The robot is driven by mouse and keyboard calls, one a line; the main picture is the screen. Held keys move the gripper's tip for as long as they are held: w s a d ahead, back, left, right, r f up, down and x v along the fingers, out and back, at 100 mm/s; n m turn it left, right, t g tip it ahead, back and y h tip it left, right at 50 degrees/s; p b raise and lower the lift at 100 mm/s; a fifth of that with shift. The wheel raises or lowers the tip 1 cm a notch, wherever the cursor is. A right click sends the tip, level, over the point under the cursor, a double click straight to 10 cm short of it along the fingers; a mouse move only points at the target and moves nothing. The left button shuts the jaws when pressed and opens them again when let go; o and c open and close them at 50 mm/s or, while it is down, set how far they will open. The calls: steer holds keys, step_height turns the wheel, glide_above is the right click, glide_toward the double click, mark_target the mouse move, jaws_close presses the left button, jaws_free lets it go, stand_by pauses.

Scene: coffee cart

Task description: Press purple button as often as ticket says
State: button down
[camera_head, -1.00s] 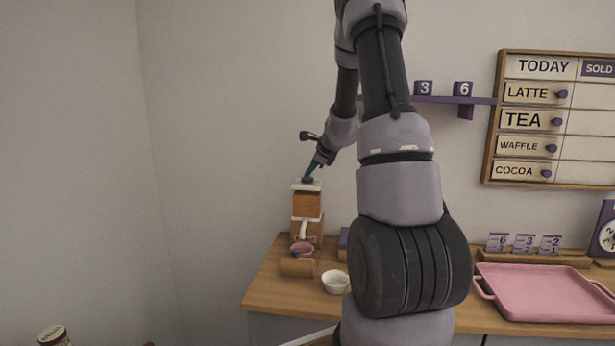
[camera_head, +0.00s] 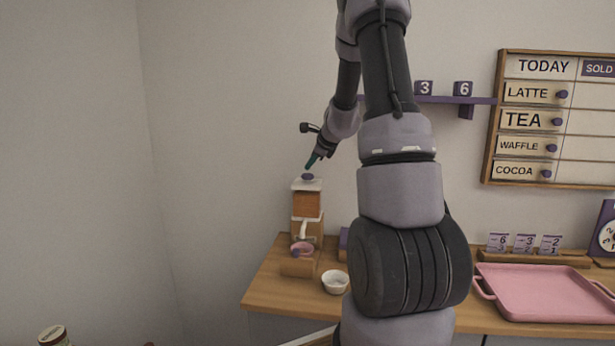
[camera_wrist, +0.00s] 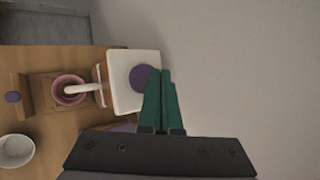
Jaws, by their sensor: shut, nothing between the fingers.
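The purple button (camera_head: 308,177) sits on the white top of an orange and wood dispenser (camera_head: 307,204). In the wrist view the button (camera_wrist: 144,78) is a round purple disc on the white top (camera_wrist: 120,84), partly covered by my fingers. My gripper (camera_head: 311,163) is shut and empty, its green fingertips just above the button with a small gap in the head view. In the wrist view the shut green fingers (camera_wrist: 163,75) reach over the button's right side. A ticket with a press count cannot be made out.
A pink cup (camera_head: 302,248) stands under the dispenser's spout. A white bowl (camera_head: 335,282) is beside it on the wooden counter. A pink tray (camera_head: 545,292), small number cards (camera_head: 524,243), a menu board (camera_head: 550,120) and a purple shelf (camera_head: 440,99) with number blocks are to the right.

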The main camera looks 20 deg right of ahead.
mark_target(309, 176)
steer(key=shift+r, duration=2.45)
steer(key=shift+s+a+r, duration=0.1)
steer(key=shift+a+r, duration=0.05)
steer(key=shift+r, duration=0.05)
steer(key=s+a+r+n+g+y, duration=0.1)
steer(key=s+a+r+n, duration=0.5)
steer(key=s+a, duration=0.25)
steer(key=s+a+r+n+y, duration=0.1)
steer(key=s+a+r+n, duration=0.5)
steer(key=s, duration=0.3)
steer(key=s+a+f+n, duration=0.1)
steer(key=s+n, duration=0.3)
steer(key=s, duration=0.5)
steer(key=s+a+f+n+g+h, duration=0.1)
steer(key=s+a+n, duration=0.2)
steer(key=s, duration=0.6)
steer(key=n, duration=0.2)
steer(key=shift+n, duration=0.3)
